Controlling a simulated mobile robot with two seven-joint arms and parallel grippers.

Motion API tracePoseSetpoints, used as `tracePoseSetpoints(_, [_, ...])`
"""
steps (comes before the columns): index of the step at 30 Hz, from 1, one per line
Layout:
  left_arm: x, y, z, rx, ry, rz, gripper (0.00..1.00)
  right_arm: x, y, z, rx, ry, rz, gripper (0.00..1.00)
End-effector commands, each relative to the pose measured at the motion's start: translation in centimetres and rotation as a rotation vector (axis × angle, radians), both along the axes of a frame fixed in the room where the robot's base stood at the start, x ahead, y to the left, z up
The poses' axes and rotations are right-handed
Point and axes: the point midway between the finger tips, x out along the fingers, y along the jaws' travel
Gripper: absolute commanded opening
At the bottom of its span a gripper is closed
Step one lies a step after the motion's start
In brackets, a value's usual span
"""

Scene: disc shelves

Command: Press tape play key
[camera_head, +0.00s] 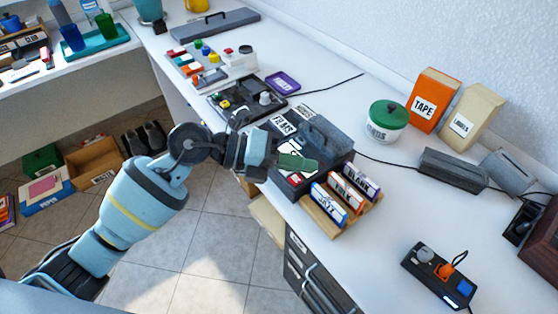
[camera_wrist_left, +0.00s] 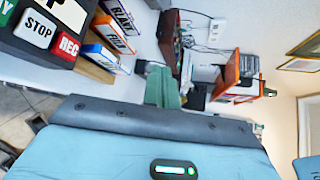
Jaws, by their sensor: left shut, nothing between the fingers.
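The dark tape recorder (camera_head: 335,150) stands on the white counter. Red and white keys (camera_head: 295,180) show at its front edge, partly hidden by my left gripper. In the left wrist view, the green key ending in "Y" (camera_wrist_left: 6,9) is cut off at the upper left corner, beside the white STOP key (camera_wrist_left: 38,28) and the red REC key (camera_wrist_left: 69,45). My left gripper (camera_head: 298,162) is shut and empty, with green fingers over the recorder's front part. Its fingers also show in the left wrist view (camera_wrist_left: 162,88), apart from the keys in that picture. My right gripper is out of view.
A wooden rack (camera_head: 335,222) of labelled tape boxes stands in front of the recorder. Another dark panel with knobs (camera_head: 245,97) lies behind my gripper. A green-lidded jar (camera_head: 386,120) stands to the right. The counter between jar and orange-knobbed device (camera_head: 440,272) is largely clear.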

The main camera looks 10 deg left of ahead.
Motion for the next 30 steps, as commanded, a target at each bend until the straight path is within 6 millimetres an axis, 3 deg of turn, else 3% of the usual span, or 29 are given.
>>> tracePoseSetpoints(6, [4.1,2.7,1.0,0.318,-0.159,0.013,0.0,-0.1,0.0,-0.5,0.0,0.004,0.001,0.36])
tracePoseSetpoints(13, [7.1,5.4,2.4,0.528,-0.241,0.071,0.0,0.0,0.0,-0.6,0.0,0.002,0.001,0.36])
tracePoseSetpoints(30, [7.8,6.2,2.8,0.577,-0.258,0.09,0.0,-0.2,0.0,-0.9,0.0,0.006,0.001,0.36])
